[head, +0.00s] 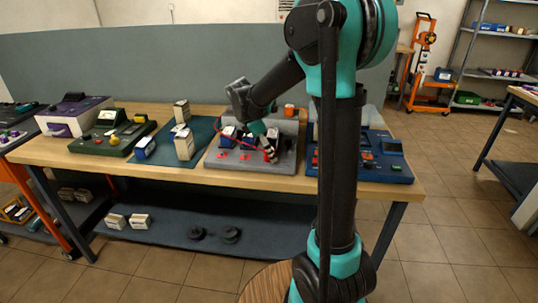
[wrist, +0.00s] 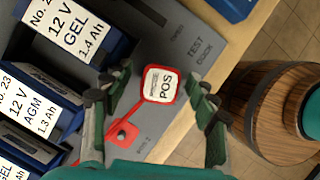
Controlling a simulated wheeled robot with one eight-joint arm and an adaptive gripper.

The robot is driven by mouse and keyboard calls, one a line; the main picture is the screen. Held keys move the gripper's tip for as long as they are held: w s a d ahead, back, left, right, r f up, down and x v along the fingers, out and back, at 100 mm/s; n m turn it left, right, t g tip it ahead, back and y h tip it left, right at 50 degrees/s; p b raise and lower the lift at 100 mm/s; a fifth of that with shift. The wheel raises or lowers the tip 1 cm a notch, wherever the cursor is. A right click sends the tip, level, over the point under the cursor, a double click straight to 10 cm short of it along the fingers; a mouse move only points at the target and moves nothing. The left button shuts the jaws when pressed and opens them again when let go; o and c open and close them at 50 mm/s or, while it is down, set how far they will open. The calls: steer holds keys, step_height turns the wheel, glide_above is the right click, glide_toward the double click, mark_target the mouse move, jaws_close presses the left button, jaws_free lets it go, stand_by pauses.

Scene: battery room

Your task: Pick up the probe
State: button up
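A red-edged white tag marked POS (wrist: 160,85) shows in the wrist view over the grey test dock (wrist: 200,72). A red arm joins it to a red block (wrist: 122,134). I cannot tell for sure whether this is the probe or a part of it. My gripper (wrist: 156,108) is open, with one finger on each side of the tag and gaps to both. In the head view my gripper (head: 269,151) points down at the right part of the dock (head: 284,163). A thin red cable (head: 231,125) loops beside it.
Batteries (wrist: 70,25) stand in the dock, left of the tag in the wrist view. A blue instrument (head: 385,168) is right of the dock. A teal mat (head: 155,164) with boxes lies left. A wooden barrel (wrist: 255,110) stands on the floor by the bench.

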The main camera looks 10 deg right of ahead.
jaws_close()
steer(key=shift+r, duration=0.15)
